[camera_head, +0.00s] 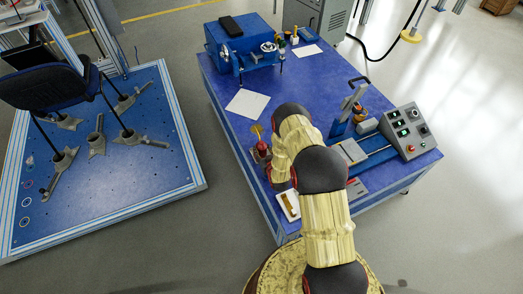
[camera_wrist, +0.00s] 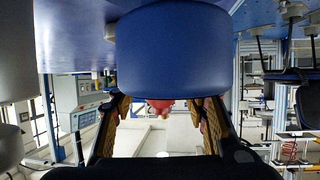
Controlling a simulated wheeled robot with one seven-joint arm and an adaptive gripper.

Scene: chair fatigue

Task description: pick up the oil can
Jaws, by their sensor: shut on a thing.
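The oil can appears to be the large blue rounded body (camera_wrist: 174,50) in the wrist view, with a small red part (camera_wrist: 158,106) at its lower edge. My gripper (camera_wrist: 165,112) is shut on it, one finger at each side of its lower edge. The can hides the fingertips. In the head view my arm covers the gripper and the can, over the near left part of the blue table (camera_head: 215,84). I cannot tell whether the can touches the table.
A small red item with a yellow top (camera_head: 261,149) stands just left of my arm. A white tray (camera_head: 288,206) lies near the table's front left edge. A control box (camera_head: 408,130) stands at right, a blue vise-like machine (camera_head: 240,47) at the back. A white sheet (camera_head: 247,103) lies on clear tabletop.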

